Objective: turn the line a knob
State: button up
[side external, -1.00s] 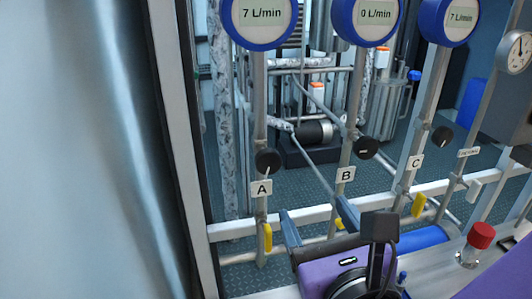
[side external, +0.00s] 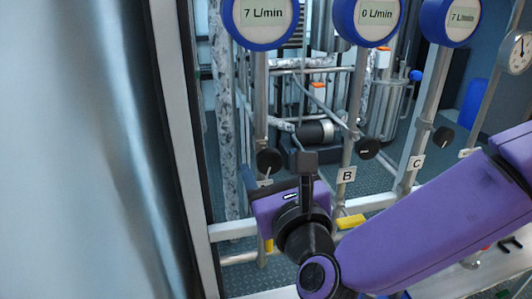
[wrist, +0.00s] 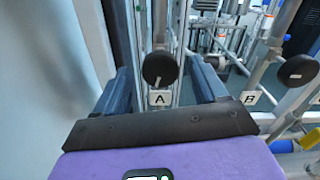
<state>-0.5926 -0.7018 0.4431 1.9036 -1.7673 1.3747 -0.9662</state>
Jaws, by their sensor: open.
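The line A knob (side external: 268,161) is a round black knob with a pale pointer mark, on the leftmost vertical pipe. Its "A" label is just below it and mostly hidden by my gripper in the side view. In the wrist view the knob (wrist: 160,68) sits between my two dark blue fingers, with the label plate (wrist: 160,98) below. My gripper (side external: 270,174) is open and empty, with a finger on each side of the knob and a visible gap on both sides. I cannot tell how far the fingertips reach along the knob. The line A display (side external: 264,14) reads 7 L/min.
Line B's knob (side external: 367,148) and line C's knob (side external: 443,136) stand to the right. B's display (side external: 376,14) reads 0 L/min and C's (side external: 461,17) reads 7 L/min. A yellow handle (side external: 350,221) is on line B. A pale frame post (side external: 178,120) stands left of line A.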

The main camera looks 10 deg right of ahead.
aim_at(271, 164)
jog(key=shift+w, duration=2.55)
jog(key=c, duration=1)
